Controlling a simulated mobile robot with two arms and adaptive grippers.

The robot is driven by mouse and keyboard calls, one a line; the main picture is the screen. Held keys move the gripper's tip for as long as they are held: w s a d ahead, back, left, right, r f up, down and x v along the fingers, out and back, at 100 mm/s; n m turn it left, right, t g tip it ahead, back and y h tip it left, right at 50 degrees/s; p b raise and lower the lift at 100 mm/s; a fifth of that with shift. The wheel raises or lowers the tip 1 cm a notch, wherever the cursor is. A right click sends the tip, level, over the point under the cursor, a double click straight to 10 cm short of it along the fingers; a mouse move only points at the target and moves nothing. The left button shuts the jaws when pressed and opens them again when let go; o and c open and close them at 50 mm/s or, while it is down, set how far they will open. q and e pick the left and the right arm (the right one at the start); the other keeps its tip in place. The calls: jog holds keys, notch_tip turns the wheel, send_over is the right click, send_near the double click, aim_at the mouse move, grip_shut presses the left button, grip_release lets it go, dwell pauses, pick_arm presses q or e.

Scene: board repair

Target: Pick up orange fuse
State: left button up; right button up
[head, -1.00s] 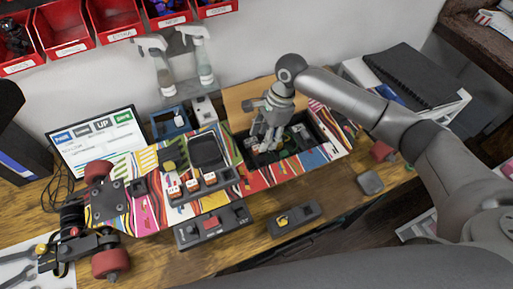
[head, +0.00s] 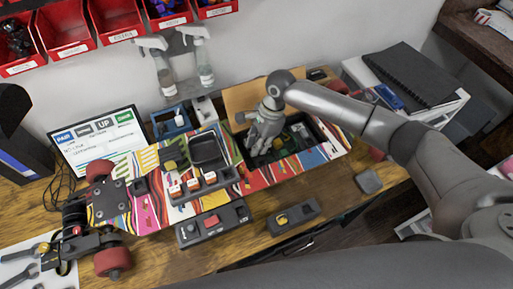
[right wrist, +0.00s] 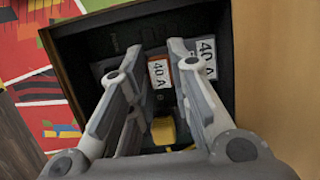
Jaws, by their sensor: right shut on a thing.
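The orange fuse (right wrist: 159,72) has a white "40 A" label and is inside the dark compartment in the right wrist view. My right gripper (right wrist: 155,58) is down in that compartment, with its two fingers on either side of the orange fuse and shut on it. In the head view, my right gripper (head: 258,143) reaches into the open compartment (head: 322,150) of the patterned skateboard (head: 150,208) and hides the fuse. My left gripper is not in view.
Another "40 A" fuse (right wrist: 205,58) is right of the held one, and a yellow part (right wrist: 163,130) is nearer. A holder with several fuses (head: 193,186) lies on the board. Black units with a red block (head: 212,222) and yellow part (head: 292,216) stand in front.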

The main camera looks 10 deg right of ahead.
jog(key=shift+r, duration=0.1)
jog(key=shift+r, duration=0.6)
jog(key=s+r+b, duration=0.1)
jog(key=s+r, duration=1)
jog(key=s, duration=0.3)
jog(key=shift+a+r+b, duration=0.3)
jog(key=shift+a+b, duration=0.05)
jog(key=shift+b, duration=0.05)
